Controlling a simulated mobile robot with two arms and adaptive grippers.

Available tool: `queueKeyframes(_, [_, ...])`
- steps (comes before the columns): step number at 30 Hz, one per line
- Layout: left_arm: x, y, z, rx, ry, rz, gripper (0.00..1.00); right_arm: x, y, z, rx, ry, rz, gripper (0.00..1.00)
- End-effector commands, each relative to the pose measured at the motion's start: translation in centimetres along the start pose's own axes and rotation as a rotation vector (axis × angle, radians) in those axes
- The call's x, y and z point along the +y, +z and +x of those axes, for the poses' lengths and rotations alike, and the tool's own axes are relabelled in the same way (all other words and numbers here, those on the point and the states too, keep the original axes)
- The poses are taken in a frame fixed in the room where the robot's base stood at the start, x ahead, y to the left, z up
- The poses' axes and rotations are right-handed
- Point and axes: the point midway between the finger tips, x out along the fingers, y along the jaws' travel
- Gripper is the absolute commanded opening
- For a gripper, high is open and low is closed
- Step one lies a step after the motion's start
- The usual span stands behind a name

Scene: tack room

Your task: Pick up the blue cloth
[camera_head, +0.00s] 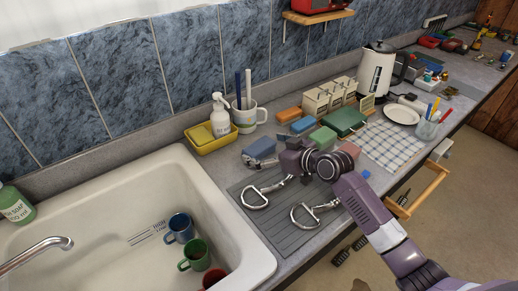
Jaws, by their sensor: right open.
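A blue cloth (261,148) lies in a small folded heap on the counter, at the back edge of the grey ribbed drain mat (285,232). My right gripper (283,159) is just to the right of the cloth, low over the mat, with its fingers toward the cloth. It is open and holds nothing that I can see. I cannot tell whether a fingertip touches the cloth. My left gripper is out of view.
Two metal bits (316,211) lie on the mat. A yellow tray (211,138) with a spray bottle, and a white mug (248,115), stand behind the cloth. Blue (303,124) and green blocks are close behind my gripper. The sink (110,187) is left; an open drawer (420,190) juts out right.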

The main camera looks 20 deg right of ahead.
Motion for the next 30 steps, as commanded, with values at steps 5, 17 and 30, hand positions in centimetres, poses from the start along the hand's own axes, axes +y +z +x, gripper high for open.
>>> queueKeyframes(5, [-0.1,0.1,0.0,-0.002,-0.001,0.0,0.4,0.0,0.0,0.0,0.0,0.0,0.0,0.87])
queueKeyframes(17, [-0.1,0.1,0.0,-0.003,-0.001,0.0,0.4,0.0,0.0,-0.1,0.001,0.0,0.0,0.52])
queueKeyframes(30, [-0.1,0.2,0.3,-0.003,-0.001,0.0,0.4,0.0,-2.4,-0.9,0.007,0.0,-0.003,0.52])
